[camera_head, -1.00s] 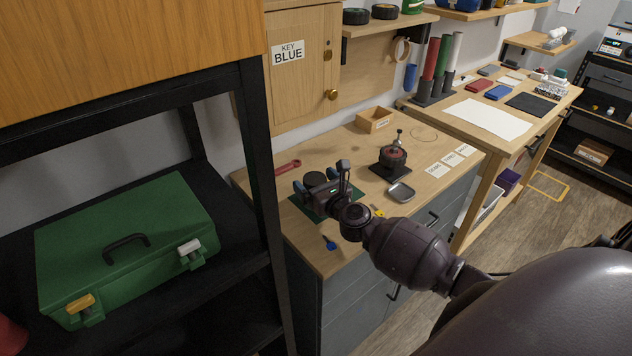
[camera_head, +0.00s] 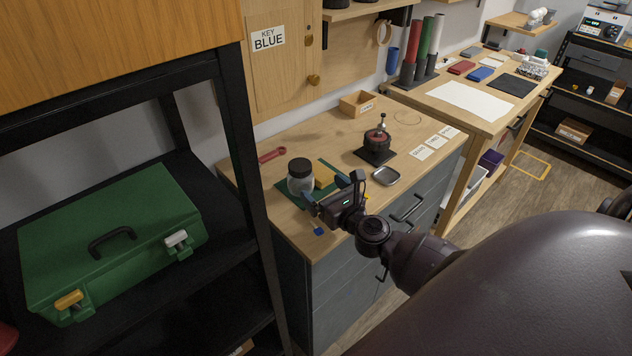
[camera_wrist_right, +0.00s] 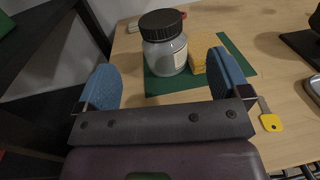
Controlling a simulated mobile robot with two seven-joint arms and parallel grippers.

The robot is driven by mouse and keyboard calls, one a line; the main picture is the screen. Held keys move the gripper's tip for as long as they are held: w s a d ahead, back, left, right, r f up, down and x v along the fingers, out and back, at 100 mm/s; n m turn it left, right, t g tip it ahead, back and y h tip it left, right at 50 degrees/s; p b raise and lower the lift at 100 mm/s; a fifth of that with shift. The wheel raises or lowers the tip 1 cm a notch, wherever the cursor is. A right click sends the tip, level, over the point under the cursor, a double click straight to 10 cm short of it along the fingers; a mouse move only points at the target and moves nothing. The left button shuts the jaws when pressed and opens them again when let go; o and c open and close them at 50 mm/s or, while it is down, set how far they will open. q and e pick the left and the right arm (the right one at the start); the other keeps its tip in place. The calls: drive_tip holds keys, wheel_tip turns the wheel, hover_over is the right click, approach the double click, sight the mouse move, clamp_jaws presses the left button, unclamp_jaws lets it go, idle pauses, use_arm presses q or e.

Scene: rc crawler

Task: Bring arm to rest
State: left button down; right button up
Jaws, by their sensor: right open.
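My right gripper (camera_head: 333,190) is open and empty at the front edge of the wooden workbench (camera_head: 330,133). In the right wrist view its two blue-padded fingers (camera_wrist_right: 165,82) are wide apart with nothing between them. A clear jar with a dark lid (camera_head: 300,179) stands upright just beyond the fingers on a green mat (camera_head: 285,190). The jar also shows in the right wrist view (camera_wrist_right: 165,52), apart from the fingers. A yellow sponge (camera_wrist_right: 207,68) is beside the jar. My left gripper is not in view.
A yellow key (camera_wrist_right: 271,122) and a blue-headed key (camera_head: 319,231) lie near the bench's front edge. A wheel on a black stand (camera_head: 376,142) and a metal tray (camera_head: 386,176) are farther right. A black shelf with a green toolbox (camera_head: 110,240) stands left.

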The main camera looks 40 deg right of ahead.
drive_tip(key=shift+s, duration=0.4)
idle(0.3)
